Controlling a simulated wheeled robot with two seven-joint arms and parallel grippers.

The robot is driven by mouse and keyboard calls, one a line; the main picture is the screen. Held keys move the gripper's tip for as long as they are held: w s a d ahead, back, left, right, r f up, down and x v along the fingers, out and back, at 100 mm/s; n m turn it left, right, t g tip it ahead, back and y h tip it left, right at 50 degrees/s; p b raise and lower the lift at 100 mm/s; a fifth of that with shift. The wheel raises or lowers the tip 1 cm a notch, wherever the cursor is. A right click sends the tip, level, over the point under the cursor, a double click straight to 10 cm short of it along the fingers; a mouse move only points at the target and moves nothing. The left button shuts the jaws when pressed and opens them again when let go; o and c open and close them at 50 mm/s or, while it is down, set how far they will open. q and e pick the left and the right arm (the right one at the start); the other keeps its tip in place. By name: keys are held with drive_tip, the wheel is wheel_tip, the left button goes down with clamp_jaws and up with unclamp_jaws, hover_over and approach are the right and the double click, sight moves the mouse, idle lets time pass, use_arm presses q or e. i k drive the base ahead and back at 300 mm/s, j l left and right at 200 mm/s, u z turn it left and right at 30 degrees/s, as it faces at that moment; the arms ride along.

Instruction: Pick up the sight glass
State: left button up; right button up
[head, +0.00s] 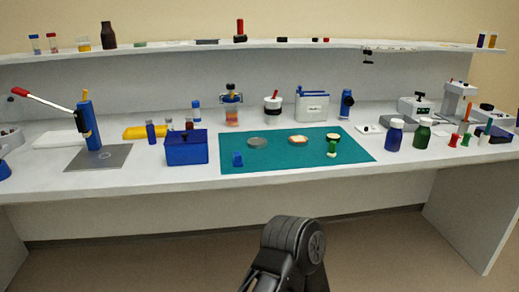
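I cannot tell for certain which item is the sight glass. One candidate is a small upright piece with a green middle and pale ends (333,147), standing on the right part of the teal mat (285,165). Another is a clear vessel with orange contents (232,117), in a frame with a dark top behind the mat. A black arm part of mine rises at the bottom centre, in front of the bench and well short of both. No gripper fingertips can be made out.
The mat also holds a blue block (237,160), a grey dish (257,142) and a dish with orange-red contents (299,139). A blue box (186,148) stands left of the mat. Blue (394,136) and green (422,135) bottles stand right. A shelf (270,46) runs above.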

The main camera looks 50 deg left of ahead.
sight(255, 143)
drive_tip(key=i+j, duration=0.15)
drive_tip(key=i, duration=0.35)
drive_tip(key=u, duration=1.8)
